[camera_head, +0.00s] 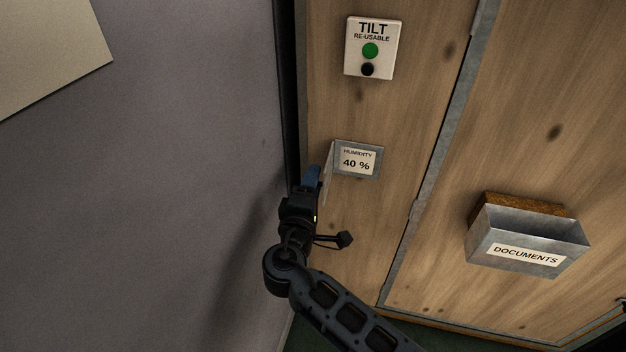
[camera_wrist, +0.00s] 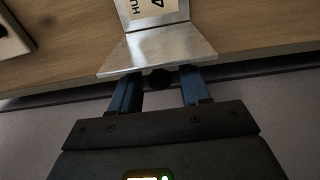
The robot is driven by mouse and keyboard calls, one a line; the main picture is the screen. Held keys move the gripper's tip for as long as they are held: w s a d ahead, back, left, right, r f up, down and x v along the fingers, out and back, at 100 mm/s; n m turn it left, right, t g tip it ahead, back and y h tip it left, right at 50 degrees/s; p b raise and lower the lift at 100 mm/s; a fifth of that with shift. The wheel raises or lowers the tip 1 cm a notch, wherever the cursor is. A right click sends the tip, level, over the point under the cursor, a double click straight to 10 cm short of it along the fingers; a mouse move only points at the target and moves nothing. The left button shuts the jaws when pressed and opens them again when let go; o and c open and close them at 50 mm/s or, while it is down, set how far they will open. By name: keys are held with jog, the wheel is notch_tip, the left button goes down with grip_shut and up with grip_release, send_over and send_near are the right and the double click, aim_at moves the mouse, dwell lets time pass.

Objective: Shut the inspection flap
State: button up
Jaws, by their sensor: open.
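The inspection flap (camera_head: 328,172) is a small metal plate standing open at the left edge of the humidity window (camera_head: 358,160), which reads 40 %. In the wrist view the flap (camera_wrist: 158,50) juts out from the wood panel toward me, about square to it. A dark round knob (camera_wrist: 160,79) shows at its edge, between my fingers. My gripper (camera_head: 313,172) is open, its blue fingers apart and empty on the left, outer side of the flap. In the wrist view my gripper (camera_wrist: 158,82) has its fingertips close to the flap; I cannot tell whether they touch.
A tilt indicator (camera_head: 369,48) is above the window on the wood panel. A metal documents holder (camera_head: 527,242) sticks out at the right. A grey wall (camera_head: 140,190) lies left of the panel, past a dark edge. The wood right of the window is clear.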

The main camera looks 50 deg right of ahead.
jog(key=shift+w+d, duration=0.1)
jog(key=shift+d, duration=0.2)
grip_shut()
dwell(0.5)
